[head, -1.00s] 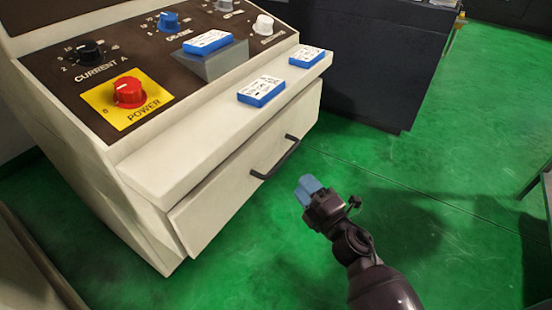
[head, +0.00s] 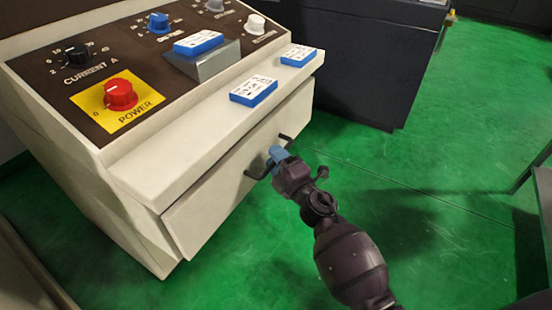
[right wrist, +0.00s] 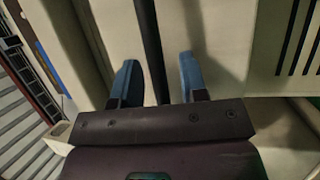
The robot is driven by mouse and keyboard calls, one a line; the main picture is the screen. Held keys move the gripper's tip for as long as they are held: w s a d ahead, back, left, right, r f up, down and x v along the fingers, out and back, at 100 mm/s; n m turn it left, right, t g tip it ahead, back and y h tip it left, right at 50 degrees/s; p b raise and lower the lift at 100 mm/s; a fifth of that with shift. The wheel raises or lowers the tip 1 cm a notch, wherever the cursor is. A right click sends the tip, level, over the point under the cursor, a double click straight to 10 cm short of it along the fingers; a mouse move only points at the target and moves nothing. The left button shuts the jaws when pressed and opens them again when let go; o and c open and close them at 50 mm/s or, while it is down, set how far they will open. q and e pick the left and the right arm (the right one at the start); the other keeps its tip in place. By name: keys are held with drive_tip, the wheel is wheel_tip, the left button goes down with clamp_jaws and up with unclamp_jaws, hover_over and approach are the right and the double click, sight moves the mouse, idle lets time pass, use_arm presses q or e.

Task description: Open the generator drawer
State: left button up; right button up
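The generator drawer (head: 225,190) is a cream front panel below the ledge of the generator, and it looks shut. Its dark bar handle (head: 254,174) runs along the front. My right gripper (head: 277,154) is at the handle, with its blue fingertips over the middle of the bar. In the right wrist view my right gripper (right wrist: 157,82) is open, and the dark handle bar (right wrist: 150,45) passes between the two blue fingers with gaps on both sides. The middle of the handle is hidden by the gripper in the head view. My left gripper is not in view.
Blue-and-white boxes (head: 254,90) lie on the ledge above the drawer. The sloped panel carries a red power knob (head: 120,95) and other knobs. A dark cabinet (head: 375,65) stands behind at right. The green floor (head: 440,185) before the drawer is clear.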

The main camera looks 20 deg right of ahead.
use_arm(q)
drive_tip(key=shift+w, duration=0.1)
use_arm(e)
drive_tip(key=shift+c, duration=0.2)
clamp_jaws()
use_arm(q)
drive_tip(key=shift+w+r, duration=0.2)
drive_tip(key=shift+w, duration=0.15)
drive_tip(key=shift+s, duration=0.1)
use_arm(e)
drive_tip(key=shift+s, duration=0.1)
drive_tip(key=shift+s+d, duration=0.15)
drive_tip(key=shift+d, duration=0.05)
use_arm(q)
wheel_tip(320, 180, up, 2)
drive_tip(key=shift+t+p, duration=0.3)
drive_tip(key=shift+p, duration=0.9)
use_arm(e)
drive_tip(key=s+d, duration=1.7)
drive_tip(key=s, duration=0.5)
drive_tip(key=shift+s+d, duration=0.15)
drive_tip(key=shift+d, duration=0.05)
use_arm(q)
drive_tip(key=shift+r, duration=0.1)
use_arm(e)
drive_tip(key=shift+o, duration=0.2)
unclamp_jaws()
